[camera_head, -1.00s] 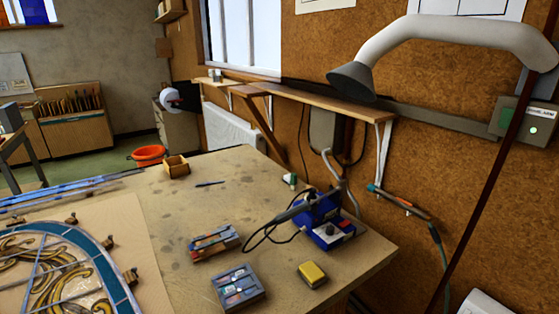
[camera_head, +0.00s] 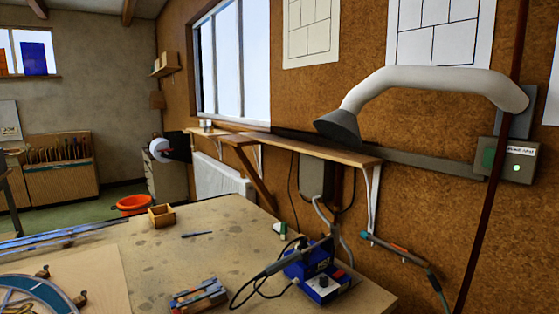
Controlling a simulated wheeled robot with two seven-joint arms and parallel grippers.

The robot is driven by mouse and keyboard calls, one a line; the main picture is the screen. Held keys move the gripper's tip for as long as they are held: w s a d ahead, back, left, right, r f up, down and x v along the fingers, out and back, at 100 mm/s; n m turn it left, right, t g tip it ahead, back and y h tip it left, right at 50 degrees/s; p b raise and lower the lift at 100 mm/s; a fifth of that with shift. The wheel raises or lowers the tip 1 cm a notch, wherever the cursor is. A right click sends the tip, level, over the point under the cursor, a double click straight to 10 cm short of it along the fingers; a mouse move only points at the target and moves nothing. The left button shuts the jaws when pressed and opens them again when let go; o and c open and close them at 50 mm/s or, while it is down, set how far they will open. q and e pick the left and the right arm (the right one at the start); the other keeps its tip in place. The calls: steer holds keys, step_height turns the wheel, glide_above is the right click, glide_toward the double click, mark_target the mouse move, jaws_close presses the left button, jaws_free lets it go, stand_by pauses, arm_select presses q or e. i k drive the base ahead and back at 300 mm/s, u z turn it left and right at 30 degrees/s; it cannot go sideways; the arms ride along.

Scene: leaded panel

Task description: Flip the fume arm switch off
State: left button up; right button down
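The fume arm (camera_head: 430,88) is a thick pale tube with a dark grey hood (camera_head: 338,127), fixed to the brown wall at the right. Its switch box (camera_head: 505,160) is a grey-green box on the wall below the tube's right end. The box has a white label and a small lit green light (camera_head: 516,168). A dark red-brown upright pole passes in front of the box and hides part of it. Neither of my grippers shows in the head view.
The workbench (camera_head: 215,235) holds a blue soldering station (camera_head: 322,280), a tool tray (camera_head: 198,296), a small wooden box (camera_head: 162,216) and part of a leaded panel (camera_head: 35,292). A wall shelf (camera_head: 310,148) runs below the window. An orange bucket (camera_head: 133,205) stands on the floor.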

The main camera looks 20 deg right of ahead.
mark_target(489, 154)
steer(key=z, duration=1.35)
